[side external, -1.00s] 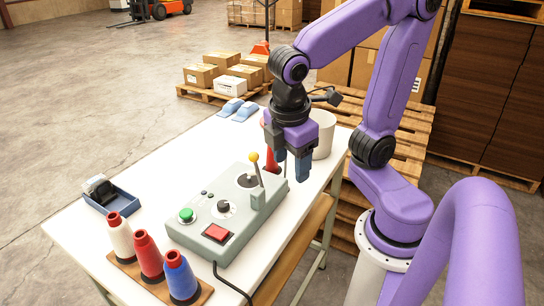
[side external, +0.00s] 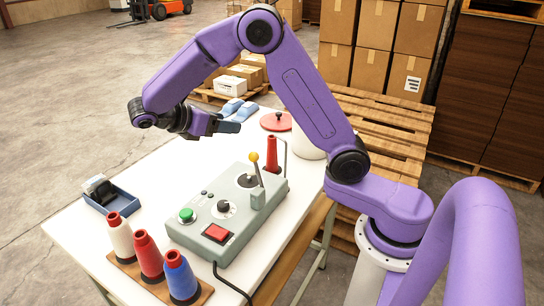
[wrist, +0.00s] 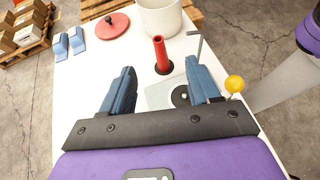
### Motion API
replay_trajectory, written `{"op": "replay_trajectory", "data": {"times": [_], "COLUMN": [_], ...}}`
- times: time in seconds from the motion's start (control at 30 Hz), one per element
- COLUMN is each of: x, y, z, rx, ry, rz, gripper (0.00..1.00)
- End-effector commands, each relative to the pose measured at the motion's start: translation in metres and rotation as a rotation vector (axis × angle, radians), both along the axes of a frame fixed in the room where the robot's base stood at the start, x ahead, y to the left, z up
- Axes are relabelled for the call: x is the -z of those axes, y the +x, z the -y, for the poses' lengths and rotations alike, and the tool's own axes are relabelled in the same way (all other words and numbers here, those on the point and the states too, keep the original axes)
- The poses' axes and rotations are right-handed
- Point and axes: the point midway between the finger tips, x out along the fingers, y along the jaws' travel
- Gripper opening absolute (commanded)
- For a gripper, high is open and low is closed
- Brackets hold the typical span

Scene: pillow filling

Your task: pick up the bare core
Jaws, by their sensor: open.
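The bare core (side external: 271,153) is a slim red cone with no thread on it, upright behind the grey control box. In the wrist view the bare core (wrist: 161,56) stands on a dark round base, between and beyond my finger tips. My gripper (side external: 229,127) is open and empty, raised above the table to the left of the core, fingers pointing right. The wrist view shows my gripper (wrist: 160,69) with its two blue fingers wide apart. Nothing is touching the core.
A grey control box (side external: 225,215) has a yellow-knobbed lever beside the core. A bent metal rod (wrist: 198,45) and a white pot (wrist: 160,18) stand close to it. A red lid (side external: 276,122) lies behind. Wound cones (side external: 150,257) and a blue tray (side external: 118,203) are at front left.

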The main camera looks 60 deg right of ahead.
Motion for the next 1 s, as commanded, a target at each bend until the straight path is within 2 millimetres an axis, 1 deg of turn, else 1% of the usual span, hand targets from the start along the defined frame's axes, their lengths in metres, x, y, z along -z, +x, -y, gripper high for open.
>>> {"op": "replay_trajectory", "data": {"times": [0.2, 0.3, 0.4, 0.5, 0.6, 0.73, 1.0], "x": [0.004, 0.024, 0.040, 0.050, 0.055, 0.061, 0.081], "y": [0.013, 0.012, 0.012, 0.012, 0.011, 0.006, -0.007], "z": [0.008, 0.008, 0.008, 0.008, 0.011, 0.026, 0.072], "rx": [0.017, 0.016, 0.016, 0.016, 0.016, 0.019, 0.019], "ry": [-0.072, -0.068, -0.068, -0.066, -0.065, -0.065, -0.065], "rz": [-0.067, -0.066, -0.065, -0.062, -0.061, -0.062, -0.062], "gripper": [0.61, 0.61, 0.61, 0.61, 0.61, 0.61, 0.61]}}
